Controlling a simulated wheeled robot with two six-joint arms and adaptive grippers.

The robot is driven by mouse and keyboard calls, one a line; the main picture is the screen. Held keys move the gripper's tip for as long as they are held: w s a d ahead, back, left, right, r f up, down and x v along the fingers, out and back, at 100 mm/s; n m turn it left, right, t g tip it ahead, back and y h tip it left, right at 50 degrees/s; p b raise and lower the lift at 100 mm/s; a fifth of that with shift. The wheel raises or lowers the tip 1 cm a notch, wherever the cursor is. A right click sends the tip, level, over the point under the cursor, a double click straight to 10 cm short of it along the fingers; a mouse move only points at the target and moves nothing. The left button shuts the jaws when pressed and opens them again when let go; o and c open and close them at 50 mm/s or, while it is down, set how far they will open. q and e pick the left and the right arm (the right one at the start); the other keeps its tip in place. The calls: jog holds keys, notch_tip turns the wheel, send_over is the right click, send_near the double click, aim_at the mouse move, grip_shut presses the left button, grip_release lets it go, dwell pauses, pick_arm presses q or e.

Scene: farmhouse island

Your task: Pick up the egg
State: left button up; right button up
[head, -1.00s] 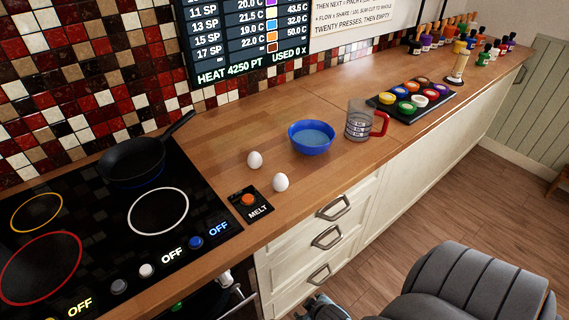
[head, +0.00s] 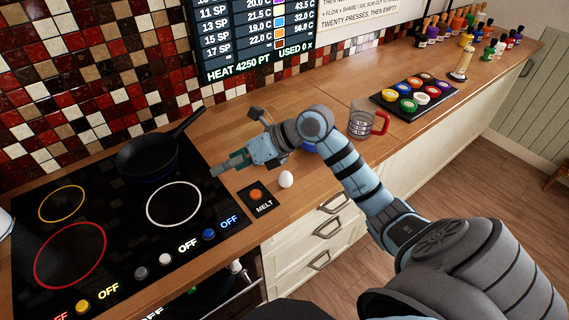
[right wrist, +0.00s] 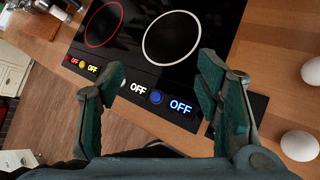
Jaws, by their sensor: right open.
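One white egg (head: 286,179) stands on the wooden counter beside the MELT button in the head view. The second egg is hidden behind my right arm there. Both eggs show at the right edge of the right wrist view, an upper egg (right wrist: 312,71) and a lower egg (right wrist: 299,145), outside the fingers. My right gripper (head: 232,163) is above the border of the stove and counter, left of the visible egg. In the right wrist view its fingers (right wrist: 162,66) are spread apart with nothing between them. My left gripper is not in view.
A black pan (head: 150,158) sits on the black stove (head: 215,205). The MELT button plate (head: 262,202) lies in front of the egg. A blue bowl (head: 309,148) is mostly hidden by my arm. A measuring cup (head: 361,122) and a tray of colours (head: 388,103) stand further right.

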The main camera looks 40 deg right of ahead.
jog(key=d+f+g+h, duration=0.2)
jog(key=d+h, duration=0.2)
jog(key=d, duration=0.5)
jog(key=m+g+h, duration=0.2)
jog(key=h, duration=0.1)
send_near(287, 175)
jog(key=shift+h, duration=0.3)
jog(key=b+x, duration=0.7)
jog(key=b, duration=0.2)
jog(key=shift+w+r, duration=0.1)
jog(key=shift+w+f, duration=0.15)
jog(key=shift+f, duration=0.15)
jog(key=x, duration=0.4)
jog(key=shift+s+a+f, duration=0.2)
jog(key=c, duration=1.3)
jog(key=shift+r, duration=0.1)
